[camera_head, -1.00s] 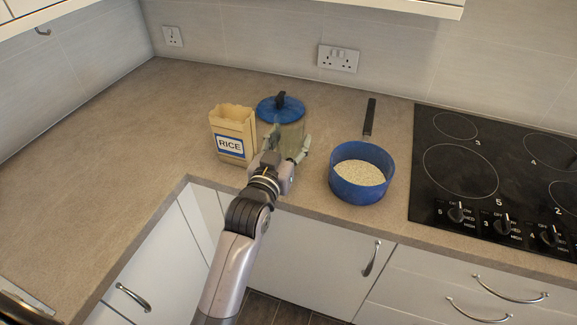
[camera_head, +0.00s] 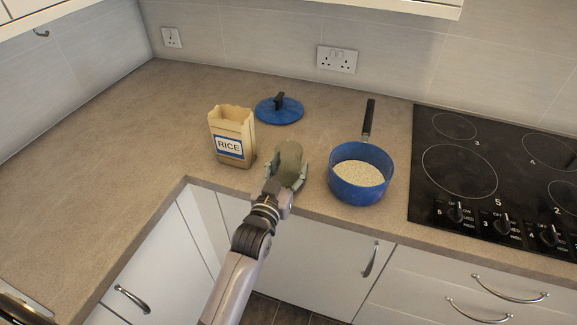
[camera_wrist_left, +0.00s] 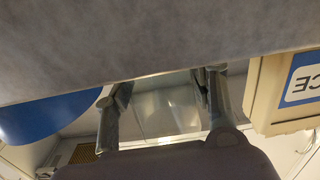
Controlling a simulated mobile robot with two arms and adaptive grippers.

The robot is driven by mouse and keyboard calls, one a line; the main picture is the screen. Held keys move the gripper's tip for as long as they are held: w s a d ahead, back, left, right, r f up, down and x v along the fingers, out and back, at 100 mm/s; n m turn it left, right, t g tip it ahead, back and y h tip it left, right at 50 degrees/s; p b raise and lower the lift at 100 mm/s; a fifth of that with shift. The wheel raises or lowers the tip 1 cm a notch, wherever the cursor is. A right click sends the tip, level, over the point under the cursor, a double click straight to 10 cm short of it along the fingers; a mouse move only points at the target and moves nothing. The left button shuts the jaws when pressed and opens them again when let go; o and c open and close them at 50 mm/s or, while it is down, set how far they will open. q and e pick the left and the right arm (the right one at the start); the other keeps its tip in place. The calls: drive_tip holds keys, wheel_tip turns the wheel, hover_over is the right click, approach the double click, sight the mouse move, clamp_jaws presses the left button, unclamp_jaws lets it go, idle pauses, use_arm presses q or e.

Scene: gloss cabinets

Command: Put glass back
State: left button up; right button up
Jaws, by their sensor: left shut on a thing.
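A clear, greenish glass (camera_head: 291,156) is between the fingers of my left gripper (camera_head: 287,178). The gripper is shut on the glass, one finger on each side. In the head view they are near the counter's front edge, between the rice bag and the blue pan. I cannot tell whether the glass touches the counter. In the left wrist view the glass (camera_wrist_left: 168,110) shows between the two fingers (camera_wrist_left: 162,105), partly hidden by the gripper body. My right gripper is not in view.
A paper rice bag (camera_head: 232,136) stands left of the glass. A blue lid (camera_head: 279,110) lies behind it. A blue pan (camera_head: 357,190) holding rice stands to the right, before a black hob (camera_head: 490,180). The counter (camera_head: 120,150) is clear at left.

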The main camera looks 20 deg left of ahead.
use_arm(q)
drive_tip(key=o, duration=1.4)
drive_tip(key=shift+r, duration=0.2)
drive_tip(key=shift+s+a+b, duration=0.2)
drive_tip(key=shift+s+b, duration=0.55)
drive_tip(key=shift+s, duration=5.3)
